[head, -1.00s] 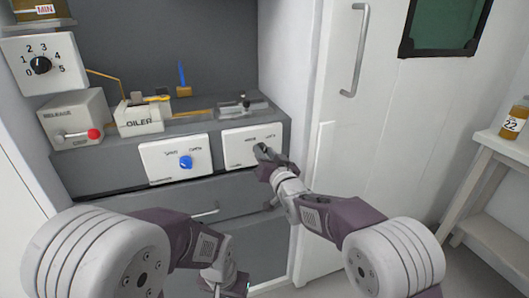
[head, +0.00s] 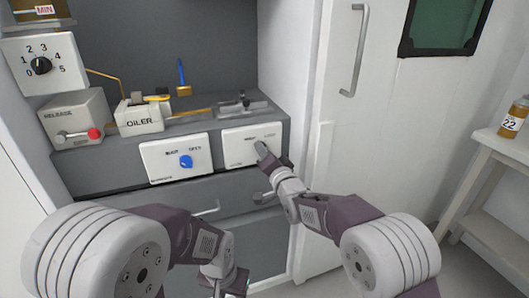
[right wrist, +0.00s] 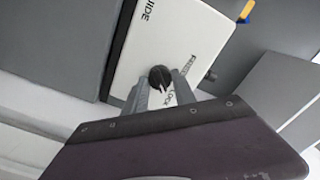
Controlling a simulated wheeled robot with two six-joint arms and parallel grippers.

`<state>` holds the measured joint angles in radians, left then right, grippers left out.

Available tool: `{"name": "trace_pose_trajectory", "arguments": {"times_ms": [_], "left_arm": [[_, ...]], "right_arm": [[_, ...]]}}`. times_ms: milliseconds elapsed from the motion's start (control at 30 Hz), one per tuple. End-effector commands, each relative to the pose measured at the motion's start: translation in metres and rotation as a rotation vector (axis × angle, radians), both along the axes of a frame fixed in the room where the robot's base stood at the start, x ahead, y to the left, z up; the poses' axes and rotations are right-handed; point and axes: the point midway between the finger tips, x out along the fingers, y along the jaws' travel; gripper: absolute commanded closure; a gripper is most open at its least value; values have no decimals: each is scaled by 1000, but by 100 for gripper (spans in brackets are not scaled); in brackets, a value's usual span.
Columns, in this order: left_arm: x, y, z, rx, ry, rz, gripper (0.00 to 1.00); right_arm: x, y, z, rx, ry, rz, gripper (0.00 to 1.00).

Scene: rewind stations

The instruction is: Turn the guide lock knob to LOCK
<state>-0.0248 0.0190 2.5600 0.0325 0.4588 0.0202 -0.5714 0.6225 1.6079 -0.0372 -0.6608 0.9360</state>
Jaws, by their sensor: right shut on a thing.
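The guide lock panel (head: 235,158) is a white plate on the right front of the grey machine. In the right wrist view the plate (right wrist: 160,40) bears the word GUIDE, partly cut off. Its round black knob (right wrist: 160,77) shows between the two fingers of my right gripper (right wrist: 162,90), which is shut on it. The knob's white mark points toward the LOCK lettering beside the fingers. In the head view my right gripper (head: 263,151) covers the knob. My left gripper (head: 236,284) hangs low at the bottom edge, away from the panel; its fingers are unclear.
A white panel with a blue knob (head: 186,161) is left of the guide panel. The OILER box (head: 140,121), a release box with a red-tipped lever (head: 94,133) and a numbered dial (head: 40,65) stand further left. A white door (head: 400,130) is at right.

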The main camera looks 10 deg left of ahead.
Motion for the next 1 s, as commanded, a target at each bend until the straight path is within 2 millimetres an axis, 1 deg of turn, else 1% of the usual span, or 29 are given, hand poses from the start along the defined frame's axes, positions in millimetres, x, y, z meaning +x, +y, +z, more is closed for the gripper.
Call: {"name": "trace_pose_trajectory", "arguments": {"times_ms": [33,400,433,467,500,833,933,1000], "left_arm": [[0,0,0,0,0,0,64],[0,0,0,0,0,0,64],[0,0,0,0,0,0,64],[0,0,0,0,0,0,64],[0,0,0,0,0,0,64],[0,0,1,0,0,0,64],[0,0,4,0,0,0,64],[0,0,8,0,0,0,64]], "right_arm": [[0,0,-2,1,6,0,100],[0,0,-2,3,8,0,100],[0,0,-2,3,8,0,60],[0,0,-2,3,8,0,52],[0,0,-2,3,8,0,46],[-2,-1,0,4,5,0,46],[-10,-7,1,3,6,0,46],[-19,-13,2,2,6,0,46]]}}
